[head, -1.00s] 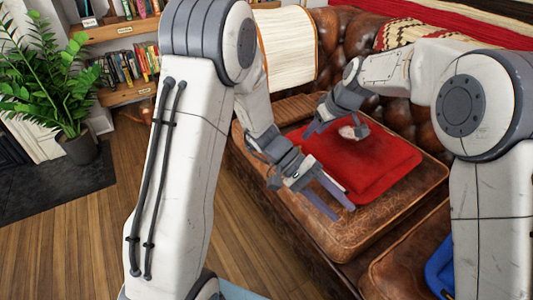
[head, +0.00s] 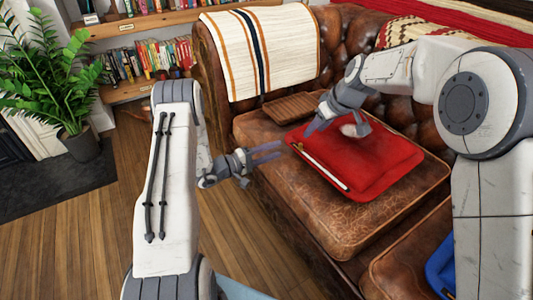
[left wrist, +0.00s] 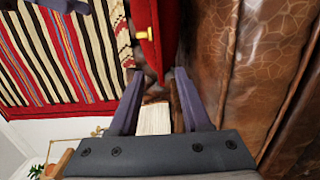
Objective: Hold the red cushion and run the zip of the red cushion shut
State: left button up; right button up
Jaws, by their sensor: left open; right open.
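The red cushion (head: 385,165) lies flat on the brown leather seat. A pale zip strip (head: 328,171) runs along its near left edge, with a small yellowish piece near its far end. My left gripper (head: 282,150) is open and empty, just left of that far end. In the left wrist view the open fingers (left wrist: 158,74) point towards the cushion's red side (left wrist: 144,12), where a gold zip pull (left wrist: 144,34) shows beyond the left fingertip. My right gripper (head: 315,127) is open at the cushion's far left corner; whether it touches the cushion is unclear.
A slatted wooden tray (head: 293,106) lies behind the cushion by the armrest, which carries a striped blanket (head: 262,50). The leather seat (head: 345,235) is bare in front. A blue object (head: 440,268) is at lower right. A potted plant (head: 75,125) stands left.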

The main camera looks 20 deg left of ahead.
aim_at(294, 145)
pick_arm(q)
jog(key=x, duration=0.8)
jog(key=shift+s, duration=0.1)
grip_shut()
dwell(1.1)
pick_arm(e)
jog(key=shift+a, duration=0.15)
grip_shut()
jog(key=shift+n+g+h, duration=0.3)
jog(key=shift+g+h, duration=0.4)
jog(key=w+a+f, duration=0.1)
jog(key=f, duration=0.1)
jog(key=w+a+f, duration=0.1)
jog(key=a+f, duration=0.1)
jog(key=f, duration=0.1)
jog(key=w+a+f, duration=0.2)
jog(key=f, duration=0.1)
jog(key=shift+a, duration=0.2)
